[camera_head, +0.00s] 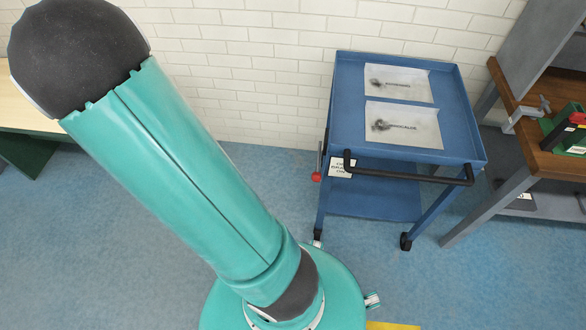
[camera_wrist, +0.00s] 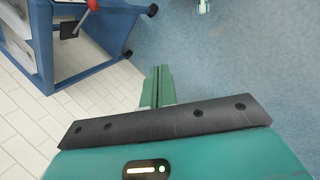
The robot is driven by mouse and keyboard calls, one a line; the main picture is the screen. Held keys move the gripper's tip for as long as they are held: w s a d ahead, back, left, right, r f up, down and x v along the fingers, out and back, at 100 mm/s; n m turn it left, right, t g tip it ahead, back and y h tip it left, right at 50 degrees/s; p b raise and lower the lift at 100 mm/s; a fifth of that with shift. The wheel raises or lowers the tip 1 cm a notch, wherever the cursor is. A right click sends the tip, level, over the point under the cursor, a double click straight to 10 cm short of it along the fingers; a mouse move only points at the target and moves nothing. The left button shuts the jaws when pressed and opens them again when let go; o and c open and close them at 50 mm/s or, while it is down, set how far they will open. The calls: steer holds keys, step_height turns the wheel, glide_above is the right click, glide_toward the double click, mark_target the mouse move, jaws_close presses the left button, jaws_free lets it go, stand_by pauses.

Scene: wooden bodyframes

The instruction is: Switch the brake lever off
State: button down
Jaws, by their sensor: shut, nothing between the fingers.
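The brake lever (camera_head: 316,176) has a red knob and sits at the left side of the blue cart (camera_head: 347,126), beside a white label (camera_head: 341,166) with small print. In the wrist view the red knob of the lever (camera_wrist: 93,5) shows at the top edge, with a thin stem running down to a dark block on the cart (camera_wrist: 48,64). My gripper (camera_wrist: 158,72) is shut and empty, over the floor to the lower right of the lever and apart from it. My gripper is out of the head view, where my teal arm covers the left.
Two sheets with dark pictures, one of them (camera_head: 403,124), lie on the cart top. A black handle (camera_head: 410,175) runs along its front. A wooden workbench (camera_head: 545,160) stands to the right, a pale table (camera_head: 22,108) at left. A white brick wall is behind; blue floor lies open.

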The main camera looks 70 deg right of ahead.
mark_target(318, 161)
steer(key=s+d+f+g+h, duration=0.1)
steer(key=s+d+f+g, duration=0.2)
steer(key=s+d+f, duration=0.3)
steer(key=s+d+f+g+h, duration=0.2)
steer(key=s+d+f, duration=0.4)
steer(key=f, duration=0.6)
steer(key=s+d+f+g+h, duration=0.2)
steer(key=s+d+f+g, duration=0.3)
steer(key=s+d+f, duration=0.2)
step_height(318, 161, down, 3)
steer(key=d, duration=0.2)
steer(key=shift+d+r+m, duration=0.15)
steer(key=shift+d+m, duration=0.15)
steer(key=shift+m, duration=0.1)
steer(key=s+d, duration=0.1)
steer(key=s, duration=0.8)
steer(key=shift+s+d+r, duration=0.15)
steer(key=shift+d, duration=0.1)
steer(key=shift+a+r, duration=0.1)
steer(key=shift+r, duration=0.05)
